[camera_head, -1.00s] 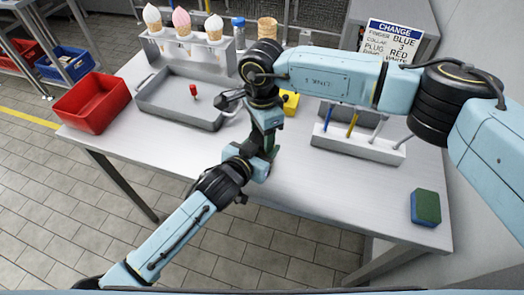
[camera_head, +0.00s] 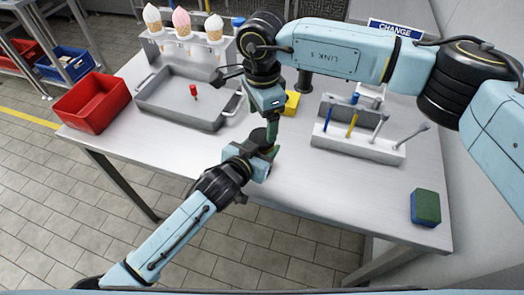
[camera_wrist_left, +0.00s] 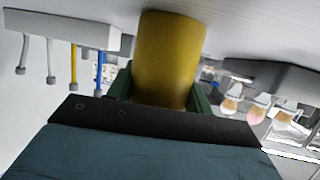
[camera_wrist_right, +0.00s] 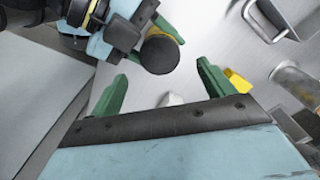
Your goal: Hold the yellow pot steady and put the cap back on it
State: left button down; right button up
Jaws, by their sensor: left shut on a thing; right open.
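The yellow pot (camera_wrist_left: 170,50) is between the green fingers of my left gripper (camera_wrist_left: 165,92), which is shut on it. In the right wrist view a round black top (camera_wrist_right: 160,54) sits over the pot, with a thin yellow edge showing. This black top, seemingly the cap, also shows in the head view (camera_head: 258,137); I cannot tell how fully it is seated. My right gripper (camera_wrist_right: 161,72) is open, its fingers apart and empty, close to the pot. In the head view the right gripper (camera_head: 272,130) is just above and right of the black top.
A yellow block (camera_head: 291,103) lies behind the right gripper. A grey tray (camera_head: 165,113) and a red bin (camera_head: 92,103) are at the left. A white tool rack (camera_head: 360,146) and a green sponge (camera_head: 426,207) are at the right. The front middle of the table is clear.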

pick_arm(q)
jog(key=c, duration=0.5)
grip_release()
pick_arm(e)
notch_tip(320, 180, up, 7)
jog(key=shift+f, duration=0.15)
pick_arm(q)
jog(key=shift+s, duration=0.1)
jog(key=p+v, duration=0.2)
jog(key=v, duration=1.1)
jog(key=shift+a, duration=0.15)
pick_arm(e)
notch_tip(320, 180, up, 2)
jog(key=shift+r, duration=0.15)
